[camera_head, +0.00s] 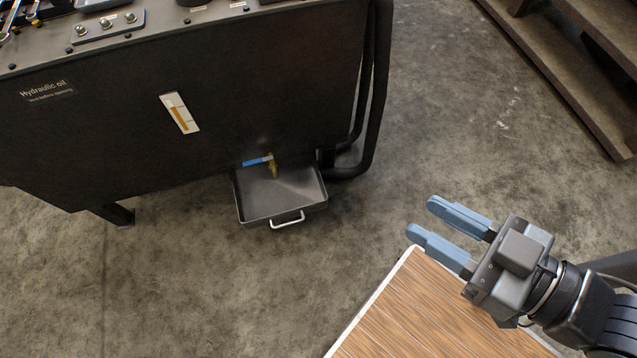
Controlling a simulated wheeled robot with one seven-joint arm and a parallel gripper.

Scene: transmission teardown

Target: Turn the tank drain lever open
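The drain lever (257,161) has a blue handle and sits low on the front of the dark hydraulic oil tank (110,110). Its handle points left, roughly along the tank's lower edge. A brass spout (273,171) hangs from the valve, above a grey drip tray (255,208). My gripper (421,219) is to the right of the lever and well apart from it. Its two blue fingers point left, spread with an empty gap between them.
A wood-topped surface (420,315) with a pale edge lies below my gripper. A black tube frame (378,100) curves along the tank's right side. A white handle (288,220) is on the tray's front. Brown steps (560,70) stand at upper right. Concrete floor is clear between.

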